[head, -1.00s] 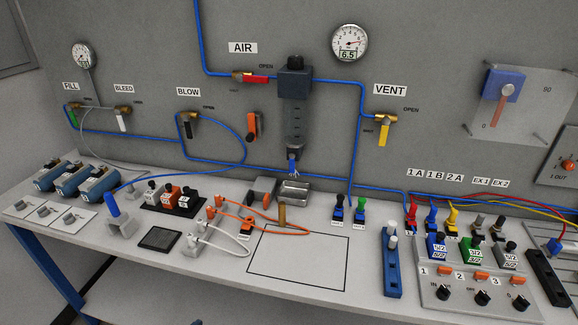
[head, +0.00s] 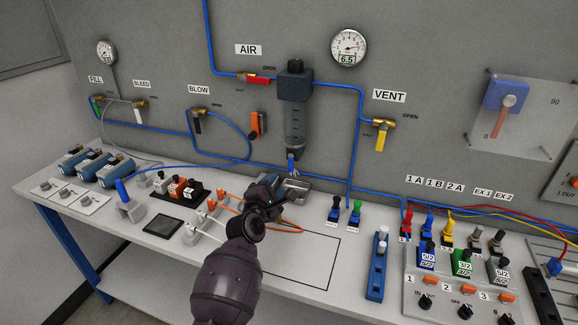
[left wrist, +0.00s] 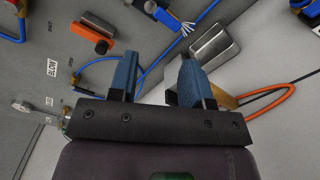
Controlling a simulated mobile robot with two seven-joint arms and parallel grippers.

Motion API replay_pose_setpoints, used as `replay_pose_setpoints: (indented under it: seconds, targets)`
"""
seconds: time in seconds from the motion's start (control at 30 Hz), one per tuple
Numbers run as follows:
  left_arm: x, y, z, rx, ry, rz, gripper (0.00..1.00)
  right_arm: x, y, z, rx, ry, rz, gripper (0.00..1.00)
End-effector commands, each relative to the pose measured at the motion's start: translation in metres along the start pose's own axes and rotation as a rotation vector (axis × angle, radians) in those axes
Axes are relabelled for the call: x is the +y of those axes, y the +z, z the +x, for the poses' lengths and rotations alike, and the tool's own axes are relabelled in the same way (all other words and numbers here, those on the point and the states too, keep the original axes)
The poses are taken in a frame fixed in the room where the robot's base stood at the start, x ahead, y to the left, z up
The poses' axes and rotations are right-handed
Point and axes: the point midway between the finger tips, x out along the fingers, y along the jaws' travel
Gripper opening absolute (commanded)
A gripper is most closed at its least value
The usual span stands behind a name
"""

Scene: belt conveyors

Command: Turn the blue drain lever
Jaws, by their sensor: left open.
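The blue drain lever (head: 292,163) hangs at the bottom of the grey filter unit (head: 295,115) on the wall panel. In the left wrist view, the blue lever (left wrist: 160,13) shows at the top, beyond the fingertips. My left gripper (head: 277,188) is below and slightly left of the lever, over the bench near the metal tray. Its two blue fingers (left wrist: 156,65) are apart, with nothing held between them. The gripper does not touch the lever. My right gripper is out of view.
A small metal tray (head: 296,184) sits on the bench under the filter. Orange cables (head: 285,229) lie near my arm. An orange-handled tool (head: 257,123) hangs left of the filter. A blue and a green plunger (head: 355,213) stand to the right.

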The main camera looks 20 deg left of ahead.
Motion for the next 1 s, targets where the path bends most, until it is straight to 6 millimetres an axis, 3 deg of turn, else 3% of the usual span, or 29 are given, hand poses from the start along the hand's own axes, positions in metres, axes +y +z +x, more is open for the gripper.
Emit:
replay_pose_setpoints:
  seconds: [0.2,0.4,0.73,1.0]
  targets:
    - [-0.004,-0.001,0.013,-0.001,0.006,-0.562,0.45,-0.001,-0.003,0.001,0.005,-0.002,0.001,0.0]
    - [-0.01,-0.005,0.015,0.002,0.009,-0.931,0.45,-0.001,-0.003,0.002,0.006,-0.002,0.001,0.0]
    - [-0.011,-0.006,0.022,-0.001,0.012,-1.106,0.45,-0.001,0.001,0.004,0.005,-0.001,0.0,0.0]
    - [-0.013,-0.007,0.056,0.0,0.011,-1.101,0.45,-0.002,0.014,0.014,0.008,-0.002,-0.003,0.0]
